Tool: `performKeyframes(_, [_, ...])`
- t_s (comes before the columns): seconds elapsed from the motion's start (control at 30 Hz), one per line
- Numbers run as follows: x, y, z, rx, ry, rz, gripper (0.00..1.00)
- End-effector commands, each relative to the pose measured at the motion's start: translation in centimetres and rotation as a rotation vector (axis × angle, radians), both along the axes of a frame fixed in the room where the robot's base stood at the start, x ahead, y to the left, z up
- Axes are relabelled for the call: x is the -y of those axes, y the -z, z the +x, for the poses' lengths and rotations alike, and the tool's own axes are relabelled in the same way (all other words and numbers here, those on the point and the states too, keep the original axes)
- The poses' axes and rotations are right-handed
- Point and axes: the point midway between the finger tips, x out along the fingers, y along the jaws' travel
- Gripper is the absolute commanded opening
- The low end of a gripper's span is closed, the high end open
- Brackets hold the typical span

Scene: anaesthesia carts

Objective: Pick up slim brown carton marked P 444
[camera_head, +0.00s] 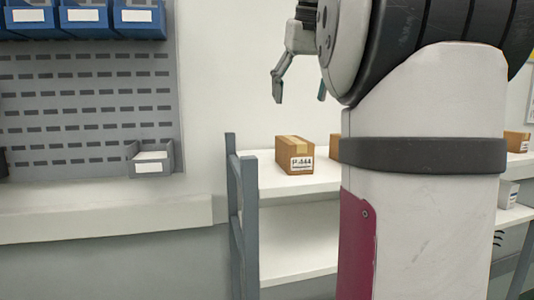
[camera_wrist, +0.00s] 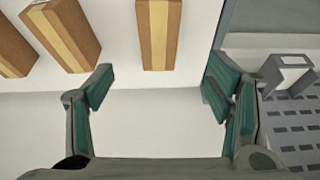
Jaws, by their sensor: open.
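The slim brown carton marked P-444 (camera_head: 295,155) stands on the top shelf of a cart, near its left post, with its white label facing me. My gripper (camera_head: 299,92) is open and empty above the carton in the head view, clear of it. In the wrist view my gripper (camera_wrist: 158,92) shows both fingers spread. A brown carton with a pale tape strip (camera_wrist: 158,33) lies beyond the fingertips, between their lines. It appears to be the P-444 carton, but its label is hidden there.
Two more taped cartons (camera_wrist: 62,32) lie left of it in the wrist view. The cart's white top shelf (camera_head: 300,184) has a grey post (camera_head: 233,185) at left. A small grey bin (camera_head: 151,158) and blue bins (camera_head: 85,20) are on the wall panel. My arm hides part of the shelf.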

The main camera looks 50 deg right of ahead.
Motion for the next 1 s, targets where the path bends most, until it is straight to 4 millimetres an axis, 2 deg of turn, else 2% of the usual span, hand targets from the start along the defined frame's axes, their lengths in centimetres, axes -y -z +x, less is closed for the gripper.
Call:
performKeyframes(0.1, [0.4,2.3,0.8,-0.003,0.001,0.004,0.73])
performKeyframes(0.3, [1.2,5.5,1.8,-0.002,0.001,0.002,0.73])
performKeyframes(0.57, [1.7,7.2,2.5,-0.001,0.000,0.001,0.73])
performKeyframes(0.83, [2.6,10.4,3.7,-0.002,0.000,0.002,0.73])
performKeyframes(1.0, [2.9,11.5,4.1,0.000,-0.001,0.000,0.73])
